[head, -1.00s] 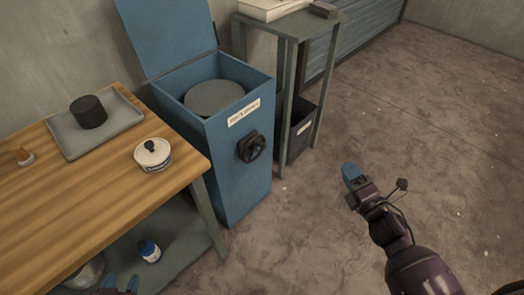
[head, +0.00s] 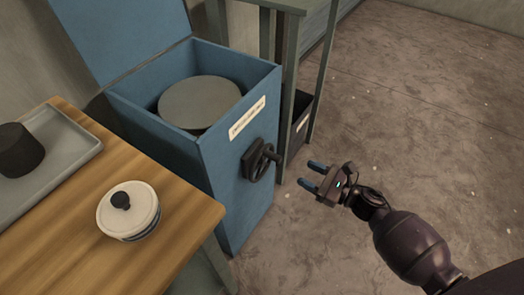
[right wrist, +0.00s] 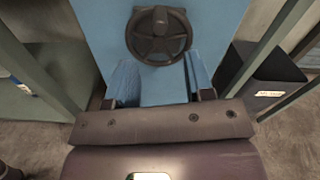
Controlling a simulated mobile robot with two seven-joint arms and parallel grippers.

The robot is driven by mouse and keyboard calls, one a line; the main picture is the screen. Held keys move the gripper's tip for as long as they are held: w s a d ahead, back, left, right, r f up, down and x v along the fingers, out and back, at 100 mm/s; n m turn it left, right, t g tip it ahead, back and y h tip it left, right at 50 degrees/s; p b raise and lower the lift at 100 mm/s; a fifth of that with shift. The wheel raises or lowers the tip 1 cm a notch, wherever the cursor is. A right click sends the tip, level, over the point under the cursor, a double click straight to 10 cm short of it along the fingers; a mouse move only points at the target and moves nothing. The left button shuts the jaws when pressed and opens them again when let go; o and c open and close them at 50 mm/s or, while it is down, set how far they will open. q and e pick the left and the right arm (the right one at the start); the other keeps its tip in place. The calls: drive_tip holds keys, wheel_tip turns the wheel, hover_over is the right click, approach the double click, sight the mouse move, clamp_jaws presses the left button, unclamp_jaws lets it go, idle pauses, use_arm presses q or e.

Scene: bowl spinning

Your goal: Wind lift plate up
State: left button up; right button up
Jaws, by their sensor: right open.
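The grey round lift plate (head: 199,102) sits level inside the open blue box (head: 226,158), a little below its rim. A black hand wheel (head: 262,162) is on the box's front face, below a white label; it also shows in the right wrist view (right wrist: 159,35). My right gripper (head: 310,174) is open and empty, just right of the wheel and apart from it. In the right wrist view its two blue fingers (right wrist: 160,84) point toward the wheel, which lies beyond them. My left gripper is out of view.
A wooden table (head: 178,189) at the left holds a white lidded pot (head: 128,210) and a grey tray (head: 75,150) with a dark cylinder (head: 18,150). A green-grey stand (head: 291,75) with a dark bin (head: 297,122) is behind the box. Floor at right is clear.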

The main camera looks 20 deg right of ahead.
sight(275, 157)
drive_tip(key=x, duration=1)
drive_tip(key=shift+w+a+b, duration=0.3)
drive_tip(key=shift+b, duration=0.05)
clamp_jaws()
